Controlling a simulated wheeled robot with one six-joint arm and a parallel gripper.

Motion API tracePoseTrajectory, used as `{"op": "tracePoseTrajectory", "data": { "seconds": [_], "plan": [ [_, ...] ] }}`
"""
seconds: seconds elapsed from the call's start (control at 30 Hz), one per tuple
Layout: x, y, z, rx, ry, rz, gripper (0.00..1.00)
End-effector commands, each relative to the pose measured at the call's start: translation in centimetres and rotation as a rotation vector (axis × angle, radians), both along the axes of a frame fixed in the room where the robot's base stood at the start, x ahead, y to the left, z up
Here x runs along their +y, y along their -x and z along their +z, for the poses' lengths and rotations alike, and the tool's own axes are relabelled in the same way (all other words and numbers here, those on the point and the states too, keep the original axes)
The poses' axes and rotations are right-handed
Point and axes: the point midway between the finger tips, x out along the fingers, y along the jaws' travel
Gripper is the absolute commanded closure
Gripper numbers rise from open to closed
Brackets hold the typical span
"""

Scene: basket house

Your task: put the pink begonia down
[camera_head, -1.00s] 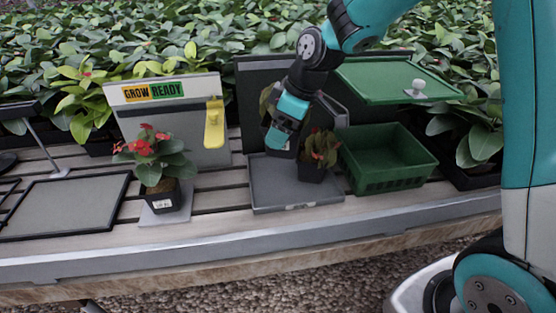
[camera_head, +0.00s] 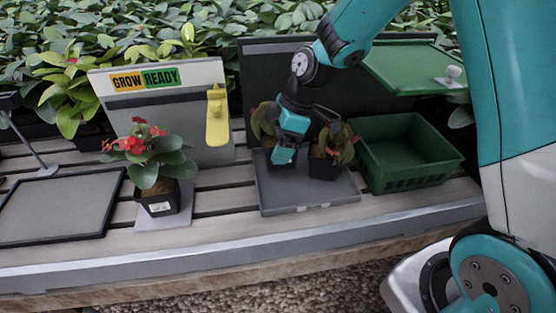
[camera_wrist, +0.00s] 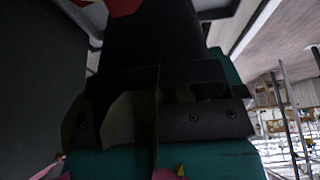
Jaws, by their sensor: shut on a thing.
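My gripper (camera_head: 285,155) is shut on a potted plant with dark brownish-green leaves (camera_head: 262,122), which I take for the pink begonia. Its dark pot (camera_head: 272,163) is partly hidden behind the gripper. The pot is upright at the back left of the grey tray (camera_head: 300,196), at or just above its surface; I cannot tell if it touches. In the wrist view a dark pot (camera_wrist: 155,40) fills the middle, with bits of pink (camera_wrist: 165,174) at the bottom edge.
A second plant in a black pot (camera_head: 325,170) stands close on the right on the same tray. A green crate (camera_head: 405,185) is further right, under a green panel (camera_head: 410,68). A red-flowered plant (camera_head: 155,170) stands left, before the GROW READY sign (camera_head: 145,78).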

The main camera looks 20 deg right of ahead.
Motion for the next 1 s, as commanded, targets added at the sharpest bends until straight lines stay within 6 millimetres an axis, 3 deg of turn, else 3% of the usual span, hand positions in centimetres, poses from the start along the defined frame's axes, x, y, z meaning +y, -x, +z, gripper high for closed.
{"op": "tracePoseTrajectory", "data": {
  "seconds": [0.23,0.43,0.8,0.83,0.9,1.0],
  "plan": [
    [-0.1,0.0,-2.1,0.001,-0.001,-0.001,0.43],
    [-0.1,0.0,-5.1,0.002,-0.001,0.0,0.43],
    [-0.1,-0.1,-5.6,-0.002,-0.001,-0.001,0.43],
    [-0.1,0.0,-5.7,-0.002,-0.001,-0.002,0.09],
    [-0.1,0.0,-5.6,-0.002,-0.001,-0.002,0.0],
    [-0.1,0.0,-5.6,-0.001,-0.001,-0.001,0.0]
  ]
}}
